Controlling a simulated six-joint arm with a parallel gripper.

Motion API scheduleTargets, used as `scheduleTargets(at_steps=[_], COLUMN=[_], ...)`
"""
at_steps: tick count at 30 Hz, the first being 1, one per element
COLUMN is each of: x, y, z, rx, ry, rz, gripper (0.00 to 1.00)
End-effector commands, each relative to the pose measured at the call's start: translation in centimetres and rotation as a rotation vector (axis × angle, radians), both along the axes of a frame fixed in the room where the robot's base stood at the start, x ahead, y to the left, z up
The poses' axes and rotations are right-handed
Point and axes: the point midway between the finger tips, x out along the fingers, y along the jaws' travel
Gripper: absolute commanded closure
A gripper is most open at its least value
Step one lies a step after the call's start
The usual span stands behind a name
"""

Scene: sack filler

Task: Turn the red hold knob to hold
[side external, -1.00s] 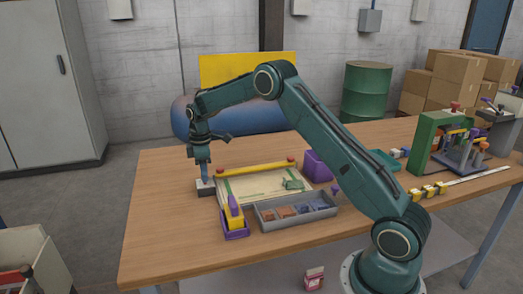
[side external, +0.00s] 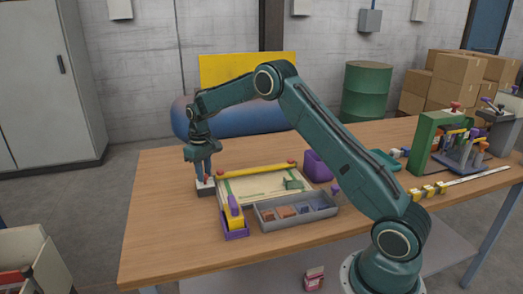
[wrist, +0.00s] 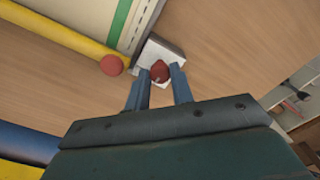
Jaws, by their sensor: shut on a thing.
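The red hold knob (wrist: 160,72) sits on top of a small block with a pale top (wrist: 155,52), at the left edge of the framed board in the side view. The same block (side external: 205,191) shows dark sides there. My gripper (wrist: 160,76) points down over the block, with one blue finger on each side of the knob, shut on it. In the side view my gripper (side external: 204,179) hides most of the knob. Any hold marking on the block is too small to read.
A framed board (side external: 255,186) with a red-ended yellow bar (side external: 257,169) lies beside the block. A purple holder (side external: 236,232), a grey compartment tray (side external: 297,221) and a purple bin (side external: 318,166) are nearby. The table left of the block is clear.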

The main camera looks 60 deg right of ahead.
Motion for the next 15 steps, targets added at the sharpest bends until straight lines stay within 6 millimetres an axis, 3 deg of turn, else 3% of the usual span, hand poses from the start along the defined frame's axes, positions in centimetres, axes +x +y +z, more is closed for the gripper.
scheduleTargets(at_steps=[15], x=[0.03], y=[0.0], z=[0.09], rx=[0.0], ry=[-0.001], rz=[-0.485], gripper=[1.0])
